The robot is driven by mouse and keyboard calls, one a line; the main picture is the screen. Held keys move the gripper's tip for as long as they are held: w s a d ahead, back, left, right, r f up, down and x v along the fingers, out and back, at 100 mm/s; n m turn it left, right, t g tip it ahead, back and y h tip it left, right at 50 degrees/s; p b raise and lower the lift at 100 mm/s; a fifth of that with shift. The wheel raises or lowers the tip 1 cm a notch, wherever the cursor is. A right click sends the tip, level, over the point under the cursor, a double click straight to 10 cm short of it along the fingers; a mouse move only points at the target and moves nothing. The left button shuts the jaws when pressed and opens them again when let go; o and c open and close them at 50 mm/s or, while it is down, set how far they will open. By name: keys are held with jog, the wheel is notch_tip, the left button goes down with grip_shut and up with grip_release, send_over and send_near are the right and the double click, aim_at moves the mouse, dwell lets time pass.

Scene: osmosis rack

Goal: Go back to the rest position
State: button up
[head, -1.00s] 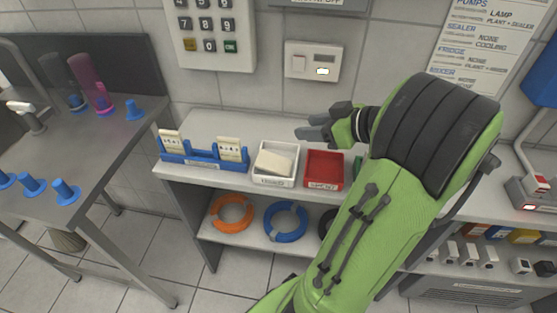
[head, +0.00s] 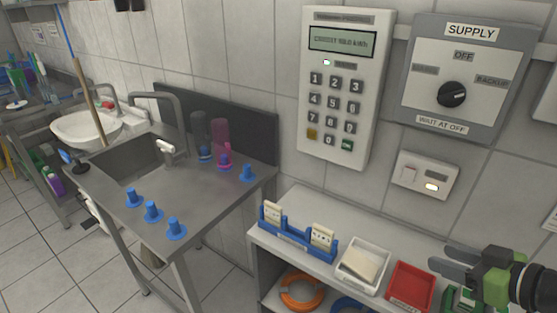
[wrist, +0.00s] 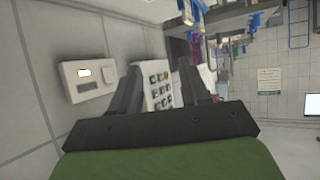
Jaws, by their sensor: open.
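My gripper (head: 452,268) is at the lower right in the head view, its dark fingers pointing left above the shelf unit. It is open and nothing shows between its fingers. In the wrist view my gripper (wrist: 155,88) has its two fingers apart, with the wall keypad (wrist: 160,88) visible beyond the gap. Only the green and black end of my arm shows in the head view; the rest is outside the picture.
A shelf top (head: 300,204) below my gripper holds a blue card holder (head: 297,240), a white tray (head: 346,273) and a red tray (head: 411,285). The wall carries a keypad (head: 338,85), a supply panel (head: 455,80) and a small switch box (head: 424,176). A steel sink table (head: 200,190) stands left.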

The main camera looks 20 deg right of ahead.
jog(key=w+a+r+g+p, duration=0.1)
jog(key=w+a+g+p, duration=0.2)
jog(key=a, duration=0.6)
jog(key=w+a+r+g, duration=0.1)
jog(key=w+a+g, duration=0.2)
jog(key=w+a, duration=0.35)
jog(key=s+a+r+m+h+p, duration=0.2)
jog(key=s+a+r+p, duration=0.1)
jog(key=s+a, duration=0.7)
jog(key=shift+s+a+r+h, duration=0.15)
jog(key=shift+a+r+h, duration=0.15)
jog(key=shift+r, duration=0.2)
